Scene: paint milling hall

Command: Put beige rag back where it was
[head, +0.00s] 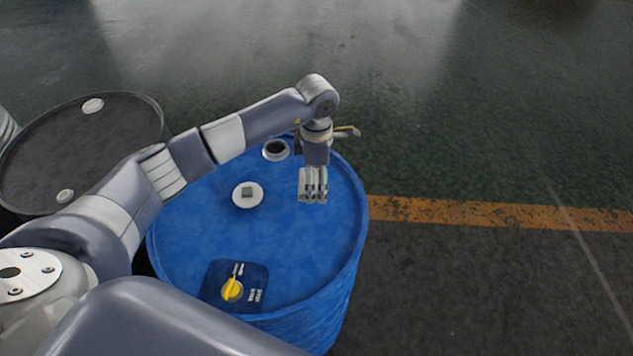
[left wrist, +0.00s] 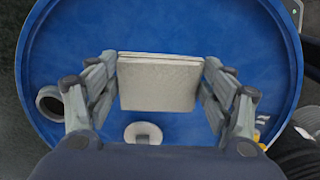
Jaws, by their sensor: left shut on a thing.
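The beige rag (left wrist: 158,82) is a folded, pale square pad held between the two fingers of my left gripper (left wrist: 159,90) in the left wrist view. In the head view, my left gripper (head: 313,186) points down over the right part of the blue drum top (head: 300,250). The rag is mostly hidden by the fingers there. I cannot tell whether the rag touches the drum top or hangs just above it. My right gripper is not in view.
A black drum (head: 85,145) stands at the left. The floor at right is clear.

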